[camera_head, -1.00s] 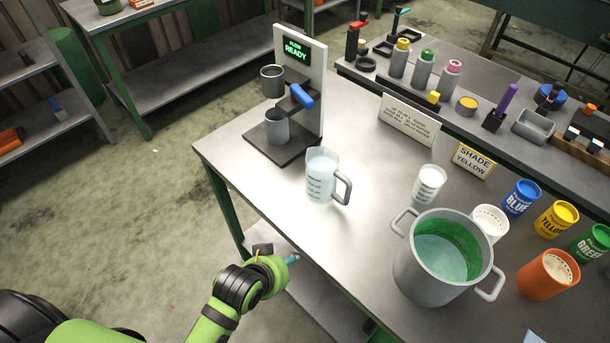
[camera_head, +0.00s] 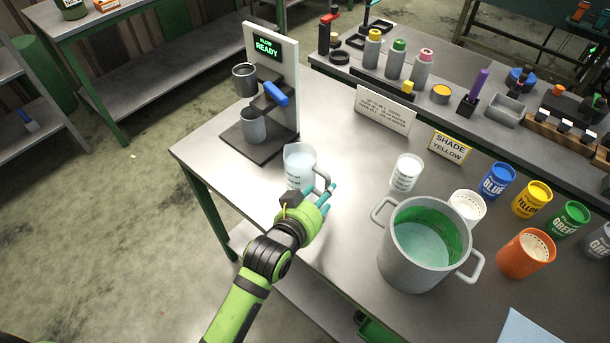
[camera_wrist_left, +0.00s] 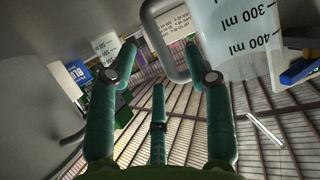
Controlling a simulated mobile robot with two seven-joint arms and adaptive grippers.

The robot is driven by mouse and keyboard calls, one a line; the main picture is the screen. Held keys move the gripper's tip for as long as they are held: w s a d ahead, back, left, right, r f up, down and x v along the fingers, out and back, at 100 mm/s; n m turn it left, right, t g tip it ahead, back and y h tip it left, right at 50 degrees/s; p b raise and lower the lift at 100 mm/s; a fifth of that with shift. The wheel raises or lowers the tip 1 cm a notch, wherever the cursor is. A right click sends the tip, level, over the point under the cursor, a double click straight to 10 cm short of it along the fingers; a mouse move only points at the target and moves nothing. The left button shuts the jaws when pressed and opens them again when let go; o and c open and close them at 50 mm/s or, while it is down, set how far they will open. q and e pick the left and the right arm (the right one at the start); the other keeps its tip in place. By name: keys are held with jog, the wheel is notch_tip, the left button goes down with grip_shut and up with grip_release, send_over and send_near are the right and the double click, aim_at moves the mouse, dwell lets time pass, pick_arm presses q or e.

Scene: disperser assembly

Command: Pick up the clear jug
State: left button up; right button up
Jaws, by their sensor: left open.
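The clear jug (camera_head: 298,163) stands on the steel table in front of the dispenser and holds a pale liquid. Its handle is on the right side. My left gripper (camera_head: 324,198) is open beside the jug's handle, with its teal fingers toward it. In the left wrist view the jug (camera_wrist_left: 240,40) shows its ml marks at the top right, and its grey handle (camera_wrist_left: 152,35) hangs between the spread fingers of my left gripper (camera_wrist_left: 160,60). I cannot tell whether a finger touches it. My right gripper is not in view.
The dispenser (camera_head: 284,60), reading READY, stands behind the jug with a metal cup (camera_head: 253,126) on its base. A white graduated cup (camera_head: 406,172) and a large steel pot (camera_head: 405,265) stand to the right. Paint tins line the far right. The table's left front is clear.

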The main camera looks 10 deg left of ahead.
pick_arm(q)
jog(key=shift+f+p+x, duration=0.2)
jog(key=shift+p+x, duration=0.3)
jog(key=shift+x, duration=2.05)
jog(key=shift+s, duration=0.2)
grip_shut()
jog(key=shift+w+r, duration=0.1)
